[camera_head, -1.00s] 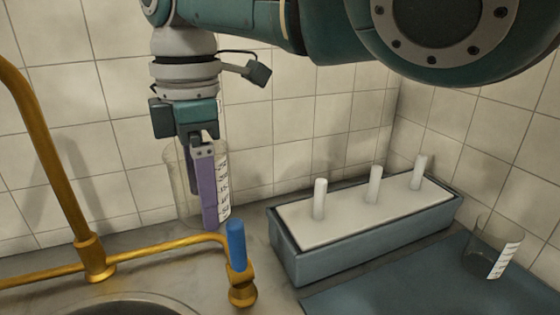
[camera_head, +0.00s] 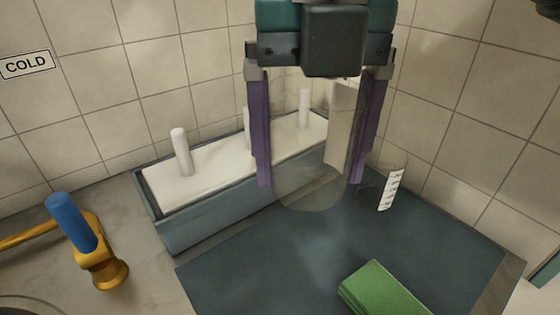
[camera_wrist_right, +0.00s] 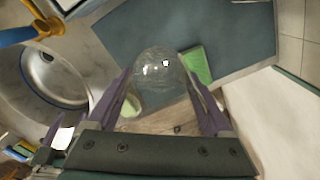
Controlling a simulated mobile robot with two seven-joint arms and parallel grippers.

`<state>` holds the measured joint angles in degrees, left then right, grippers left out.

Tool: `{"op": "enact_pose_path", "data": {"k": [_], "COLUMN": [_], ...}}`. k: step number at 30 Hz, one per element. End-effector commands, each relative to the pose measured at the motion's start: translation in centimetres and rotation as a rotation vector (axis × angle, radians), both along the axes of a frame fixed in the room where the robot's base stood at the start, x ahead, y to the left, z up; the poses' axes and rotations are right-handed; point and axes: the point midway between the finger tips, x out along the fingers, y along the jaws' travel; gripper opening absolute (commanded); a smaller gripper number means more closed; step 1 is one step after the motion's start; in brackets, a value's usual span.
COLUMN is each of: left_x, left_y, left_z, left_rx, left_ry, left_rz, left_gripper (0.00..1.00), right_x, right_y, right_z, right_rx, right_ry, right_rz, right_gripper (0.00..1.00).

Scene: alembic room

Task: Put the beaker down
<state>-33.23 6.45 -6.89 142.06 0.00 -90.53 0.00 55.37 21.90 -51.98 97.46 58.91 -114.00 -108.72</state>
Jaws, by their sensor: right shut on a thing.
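My right gripper (camera_head: 314,183) is shut on a clear glass beaker (camera_head: 308,195), with a purple finger on each side of it. The beaker looks upright, in front of the pegged tray and above the dark mat (camera_head: 300,255). Whether its base touches the mat is hard to tell. In the right wrist view the beaker (camera_wrist_right: 158,80) is between the fingers, over the mat's edge. A purple finger-like part (camera_wrist_right: 50,132) at lower left there may be my left gripper; its jaw state is unclear.
A grey-blue tray (camera_head: 205,222) with white pegs stands along the back wall. Another beaker (camera_head: 391,188) with a white scale stands at the mat's back right. A green sponge (camera_head: 383,290) lies at the mat's front. A blue-handled brass tap (camera_head: 75,222) is at left.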

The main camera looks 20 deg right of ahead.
Motion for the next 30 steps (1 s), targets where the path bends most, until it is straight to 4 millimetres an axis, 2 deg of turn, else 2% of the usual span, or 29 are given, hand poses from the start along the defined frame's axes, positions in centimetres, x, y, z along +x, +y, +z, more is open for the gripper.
{"op": "enact_pose_path", "data": {"k": [1,3,10,17,24,30], "left_x": [0.0,0.0,0.0,0.0,0.0,0.0], "left_y": [0.0,0.0,0.2,0.3,0.3,0.3], "left_z": [-0.3,-0.6,-1.3,-1.7,-2.4,-2.4], "left_rx": [0.000,0.001,0.005,0.011,0.011,0.011], "left_ry": [0.001,0.001,0.000,0.000,0.000,-0.001], "left_rz": [0.000,-0.001,-0.004,-0.007,-0.007,-0.007], "left_gripper": [0.70,0.70,0.70,0.70,0.70,0.70], "right_x": [-0.1,-0.1,-0.1,0.0,0.0,0.1], "right_y": [-0.1,-0.1,-0.1,0.0,-0.1,0.0], "right_z": [-1.8,-3.9,-9.9,-12.2,-15.8,-16.1], "right_rx": [-0.003,-0.004,-0.002,-0.002,-0.001,-0.002], "right_ry": [0.007,0.007,0.004,0.000,-0.001,-0.003], "right_rz": [-0.003,-0.004,-0.005,-0.004,-0.006,-0.004], "right_gripper": [0.00,0.00,0.00,0.00,0.00,0.00]}}
